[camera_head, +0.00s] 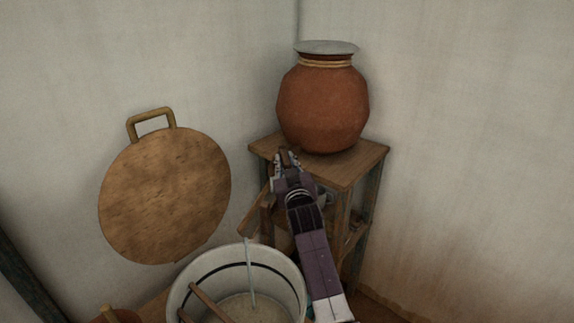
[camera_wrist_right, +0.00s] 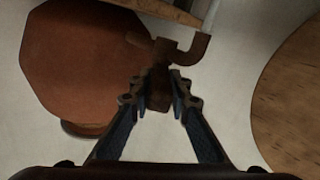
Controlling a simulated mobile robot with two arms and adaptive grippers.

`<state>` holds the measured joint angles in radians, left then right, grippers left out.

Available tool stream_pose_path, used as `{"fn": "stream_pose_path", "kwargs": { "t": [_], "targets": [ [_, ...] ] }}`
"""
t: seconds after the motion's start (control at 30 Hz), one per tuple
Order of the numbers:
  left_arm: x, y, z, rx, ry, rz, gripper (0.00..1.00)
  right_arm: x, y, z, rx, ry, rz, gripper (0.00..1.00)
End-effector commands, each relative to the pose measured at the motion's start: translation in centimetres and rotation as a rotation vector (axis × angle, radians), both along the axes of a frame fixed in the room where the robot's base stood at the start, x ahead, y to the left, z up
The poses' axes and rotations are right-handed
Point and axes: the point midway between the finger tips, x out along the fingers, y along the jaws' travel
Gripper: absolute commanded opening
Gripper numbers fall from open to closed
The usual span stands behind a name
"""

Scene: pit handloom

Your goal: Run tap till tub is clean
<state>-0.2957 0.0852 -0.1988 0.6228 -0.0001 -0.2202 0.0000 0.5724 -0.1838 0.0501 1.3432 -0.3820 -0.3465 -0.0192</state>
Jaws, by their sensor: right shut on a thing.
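My right gripper (camera_head: 287,160) reaches in from below, just in front of the wooden stand. In the wrist view its two fingers (camera_wrist_right: 158,100) are shut on the brown tap's handle (camera_wrist_right: 158,88). The tap's bent spout (camera_wrist_right: 190,50) curves off beside it. A thin pale stream of water (camera_head: 251,272) falls into the white tub (camera_head: 180,298), which has a dark band. The liquid in the tub (camera_head: 240,306) looks beige and cloudy. A wooden stick leans inside the tub. My left gripper is not in view.
A round clay pot (camera_head: 323,105) with a grey lid stands on the wooden stand (camera_head: 345,172); it also shows in the wrist view (camera_wrist_right: 75,75). A round wooden board with a handle (camera_head: 165,195) leans against the left wall. The right wall is bare.

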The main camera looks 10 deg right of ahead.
Motion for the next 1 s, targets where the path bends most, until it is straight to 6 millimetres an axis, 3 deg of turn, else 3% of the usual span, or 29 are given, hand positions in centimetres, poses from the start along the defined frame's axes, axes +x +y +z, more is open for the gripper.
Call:
{"fn": "stream_pose_path", "kwargs": {
  "t": [0.23,0.27,0.43,0.77,1.0],
  "targets": [
    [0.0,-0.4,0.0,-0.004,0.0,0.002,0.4,0.0,0.1,0.2,0.002,-0.003,0.002,0.0],
    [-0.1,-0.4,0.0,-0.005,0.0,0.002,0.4,0.0,0.1,0.2,0.002,-0.003,0.003,0.18],
    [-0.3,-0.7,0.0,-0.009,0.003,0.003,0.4,0.0,0.1,0.1,0.002,-0.003,0.002,0.35],
    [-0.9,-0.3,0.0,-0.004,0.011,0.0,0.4,0.0,0.0,0.6,0.001,-0.003,0.001,0.35],
    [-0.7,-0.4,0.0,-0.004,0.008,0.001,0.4,0.0,0.0,4.8,0.0,-0.008,0.001,0.35]
  ]
}}
